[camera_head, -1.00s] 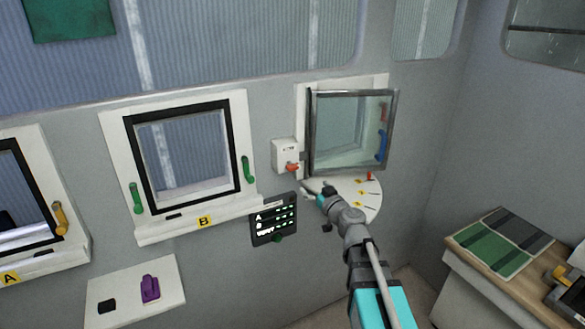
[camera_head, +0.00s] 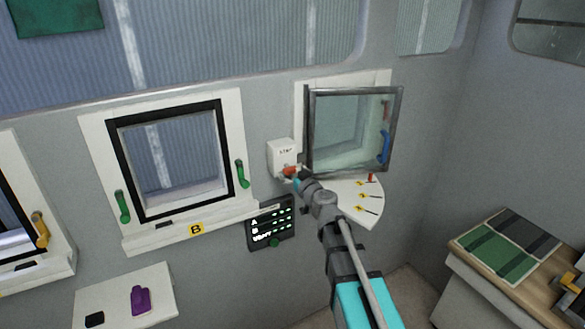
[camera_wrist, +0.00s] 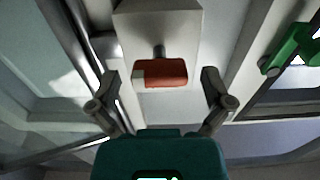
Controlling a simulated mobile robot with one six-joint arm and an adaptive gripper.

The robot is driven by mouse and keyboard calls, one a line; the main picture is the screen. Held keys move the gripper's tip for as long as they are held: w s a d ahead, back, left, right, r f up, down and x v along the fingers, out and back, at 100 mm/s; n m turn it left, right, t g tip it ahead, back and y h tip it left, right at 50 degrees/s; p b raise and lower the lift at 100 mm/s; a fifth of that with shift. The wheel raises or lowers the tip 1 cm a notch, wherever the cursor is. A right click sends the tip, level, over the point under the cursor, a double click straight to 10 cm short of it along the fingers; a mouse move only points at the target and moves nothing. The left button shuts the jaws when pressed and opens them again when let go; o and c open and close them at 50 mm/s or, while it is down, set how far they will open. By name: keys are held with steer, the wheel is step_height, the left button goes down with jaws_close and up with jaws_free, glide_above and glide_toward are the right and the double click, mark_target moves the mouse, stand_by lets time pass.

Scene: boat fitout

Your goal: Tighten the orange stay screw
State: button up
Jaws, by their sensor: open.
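The orange stay screw (camera_head: 291,171) sticks out from the lower part of a white box (camera_head: 283,151) on the wall, left of the open framed window (camera_head: 352,130). In the wrist view the screw's orange-red knob (camera_wrist: 161,73) sits on a short grey stem below the white box (camera_wrist: 180,30). My gripper (camera_wrist: 160,92) is open, with one finger on each side of the knob. Gaps show between both fingers and the knob. In the head view my gripper (camera_head: 297,178) partly covers the screw's surroundings.
A white quarter-round plate (camera_head: 352,203) with yellow marks and a small red peg lies under the open window. A dark panel (camera_head: 271,222) with lit rows hangs at lower left. Window B (camera_head: 173,160) with green handles is to the left.

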steer(key=shift+w+a, duration=0.2)
steer(key=shift+w, duration=0.2)
steer(key=shift+c, duration=0.3)
steer(key=shift+d, duration=0.1)
steer(key=c, duration=1)
